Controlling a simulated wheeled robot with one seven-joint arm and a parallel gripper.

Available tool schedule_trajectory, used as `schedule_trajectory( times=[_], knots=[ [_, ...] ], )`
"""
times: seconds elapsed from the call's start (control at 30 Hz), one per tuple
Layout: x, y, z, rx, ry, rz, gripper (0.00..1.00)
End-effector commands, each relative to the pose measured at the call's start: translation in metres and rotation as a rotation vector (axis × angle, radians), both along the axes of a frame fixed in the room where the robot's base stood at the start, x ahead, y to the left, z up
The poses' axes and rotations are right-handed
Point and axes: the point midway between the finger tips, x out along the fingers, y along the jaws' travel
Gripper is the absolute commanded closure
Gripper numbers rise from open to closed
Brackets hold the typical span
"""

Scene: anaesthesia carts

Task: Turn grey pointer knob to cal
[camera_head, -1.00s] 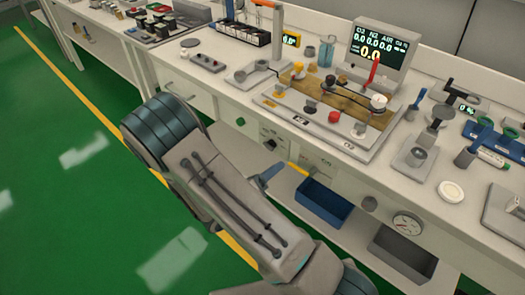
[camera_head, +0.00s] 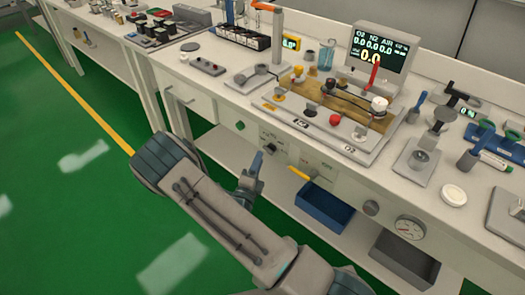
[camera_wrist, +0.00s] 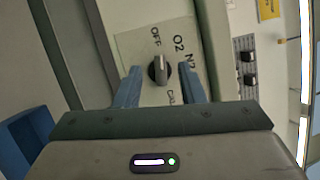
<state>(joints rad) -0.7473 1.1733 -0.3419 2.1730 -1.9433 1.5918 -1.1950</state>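The grey pointer knob (camera_wrist: 159,70) sits on a pale label plate (camera_wrist: 135,50) in the wrist view. The plate reads OFF, O2, N2 and a partly hidden CAL at lower right. The knob's light pointer line aims up, roughly at OFF. My gripper (camera_wrist: 160,86) is open, with one blue finger on each side of the knob and visible gaps on both sides. I cannot tell how far the fingertips are in depth from the plate. In the head view my gripper (camera_head: 256,163) is before the bench front; I cannot make out the grey knob there.
A panel with black controls (camera_wrist: 249,68) lies right of the plate. In the head view, a yellow handle (camera_head: 301,174) and a blue bin (camera_head: 325,205) are right of my gripper. A gauge (camera_head: 409,228) is farther right. Green floor is clear at left.

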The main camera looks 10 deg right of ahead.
Motion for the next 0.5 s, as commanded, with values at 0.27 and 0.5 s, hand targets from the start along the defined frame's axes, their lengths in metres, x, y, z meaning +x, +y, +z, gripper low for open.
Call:
schedule_trajectory(
  times=[0.27, 0.5],
  knots=[
    [0.032, -0.021, 0.010, 0.001, -0.001, -0.002, 0.64],
    [0.038, -0.024, 0.011, 0.000, 0.000, 0.001, 0.64]
  ],
)
